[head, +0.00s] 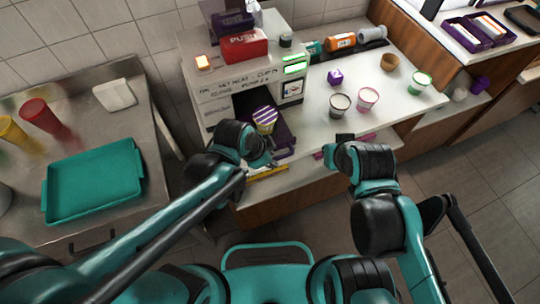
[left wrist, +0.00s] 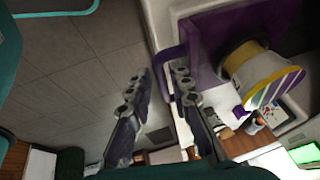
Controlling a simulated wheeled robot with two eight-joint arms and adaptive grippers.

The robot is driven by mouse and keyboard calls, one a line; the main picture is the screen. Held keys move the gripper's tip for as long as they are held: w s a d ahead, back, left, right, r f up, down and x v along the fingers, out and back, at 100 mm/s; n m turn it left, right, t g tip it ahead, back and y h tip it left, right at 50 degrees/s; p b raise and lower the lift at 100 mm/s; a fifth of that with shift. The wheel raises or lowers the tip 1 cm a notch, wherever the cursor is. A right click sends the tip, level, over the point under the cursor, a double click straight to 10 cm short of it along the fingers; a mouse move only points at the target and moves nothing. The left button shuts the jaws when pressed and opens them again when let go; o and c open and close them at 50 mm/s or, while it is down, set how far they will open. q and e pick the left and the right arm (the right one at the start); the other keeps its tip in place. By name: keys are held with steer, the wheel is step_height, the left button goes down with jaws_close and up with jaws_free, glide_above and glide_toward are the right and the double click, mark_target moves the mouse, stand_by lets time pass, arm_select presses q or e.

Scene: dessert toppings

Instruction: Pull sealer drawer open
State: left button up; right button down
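The sealer (head: 240,85) is a white machine with handwritten labels on the counter. Its purple drawer (head: 284,138) sticks out at the front, holding a cup (head: 265,114) with a yellow rim and purple stripes. In the left wrist view, the drawer (left wrist: 208,45) and striped cup (left wrist: 265,78) are close. My left gripper (left wrist: 160,72) is open, with its fingertips at the drawer's purple handle (left wrist: 168,58); contact is unclear. In the head view, my left gripper (head: 264,160) is partly hidden by its wrist. My right gripper (head: 345,138) is by the counter's front edge, its fingers unclear.
Two cups (head: 339,105) (head: 367,98), a purple cube (head: 335,77), a brown bowl (head: 390,62) and a green-rimmed cup (head: 419,82) stand on the counter right of the sealer. A teal tray (head: 92,187) lies on the left table. The floor before the counter is clear.

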stand_by(0.3)
arm_select(q)
steer(key=v, duration=1.2)
stand_by(0.3)
steer(key=a+f+n+t+y, duration=0.1)
steer(key=a+n, duration=0.4)
steer(key=a+n+t+y, duration=0.1)
steer(key=a+n, duration=0.3)
steer(key=a, duration=0.2)
steer(key=a+f+n+t+y, duration=0.1)
steer(key=a+n, duration=0.4)
steer(key=a, duration=0.1)
steer(key=shift+w+f+n+t+y, duration=0.2)
steer(key=shift+f+n+t+y, duration=0.1)
steer(key=shift+f+t+y, duration=0.1)
